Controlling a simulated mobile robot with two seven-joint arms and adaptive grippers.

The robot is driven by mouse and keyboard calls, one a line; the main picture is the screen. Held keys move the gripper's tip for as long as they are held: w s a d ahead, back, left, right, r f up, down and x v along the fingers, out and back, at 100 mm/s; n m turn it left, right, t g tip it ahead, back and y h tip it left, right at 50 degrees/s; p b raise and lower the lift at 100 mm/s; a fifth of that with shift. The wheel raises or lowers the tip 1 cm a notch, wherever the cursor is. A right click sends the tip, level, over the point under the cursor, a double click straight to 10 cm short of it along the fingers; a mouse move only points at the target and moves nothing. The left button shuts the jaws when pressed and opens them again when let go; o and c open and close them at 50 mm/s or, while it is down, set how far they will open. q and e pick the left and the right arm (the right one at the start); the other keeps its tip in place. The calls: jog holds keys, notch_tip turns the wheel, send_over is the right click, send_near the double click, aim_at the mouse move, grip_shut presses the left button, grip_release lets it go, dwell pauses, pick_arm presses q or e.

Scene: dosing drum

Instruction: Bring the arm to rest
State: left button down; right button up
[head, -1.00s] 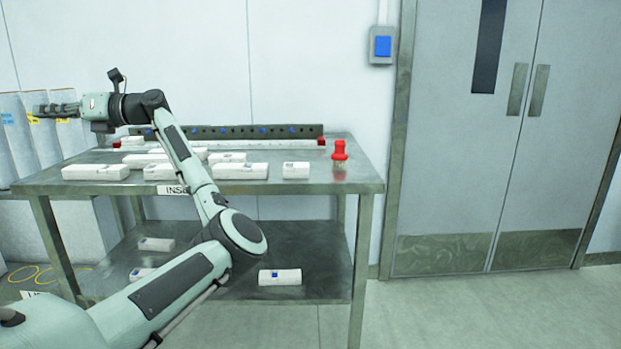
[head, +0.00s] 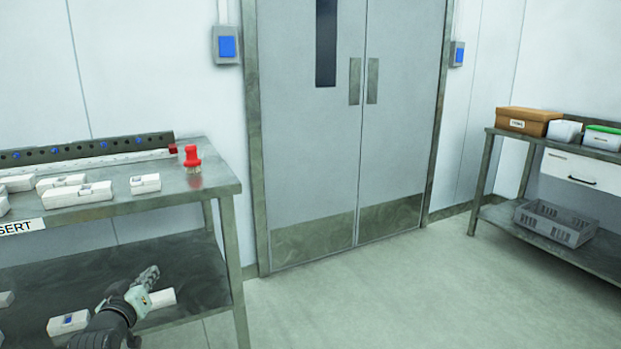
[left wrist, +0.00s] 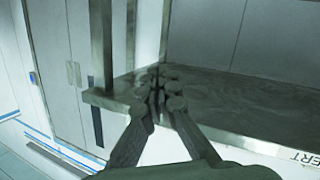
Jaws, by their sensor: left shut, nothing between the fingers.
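My left gripper (head: 148,276) shows low at the left of the head view, in front of the bench's lower shelf. Its fingers are together and nothing is between them. In the left wrist view the same gripper (left wrist: 158,95) has its fingertips close together, seen against the bench, and they look empty. My left arm now shows only as a dark wrist part at the bottom of the head view. My right gripper is not in view.
A steel bench (head: 222,186) at left carries several white boxes and a red-capped item (head: 192,157). White boxes (head: 68,322) lie on its lower shelf. Double doors (head: 340,120) stand ahead with clear floor (head: 370,300). A second bench (head: 480,180) at right holds boxes and a grey crate (head: 555,222).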

pick_arm(q)
jog(key=s+d+f+m+g+h, duration=0.1)
jog(key=s+d+f+g, duration=0.15)
jog(key=f, duration=0.35)
jog(key=s+d+f+m+g+h, duration=0.1)
jog(key=s+d+f, duration=0.25)
jog(key=f, duration=0.25)
jog(key=s+d+f+m+g, duration=0.1)
jog(key=s+d+f+g, duration=0.2)
jog(key=s+f, duration=0.3)
jog(key=s+d+f+m+g, duration=0.2)
jog(key=s+f, duration=0.4)
jog(key=s, duration=0.7)
jog(key=s+d+f+m+g, duration=0.2)
jog(key=s+d+f+g, duration=0.2)
jog(key=s, duration=0.5)
notch_tip(320, 180, down, 2)
jog(key=shift+s+d, duration=0.35)
jog(key=shift+d, duration=0.1)
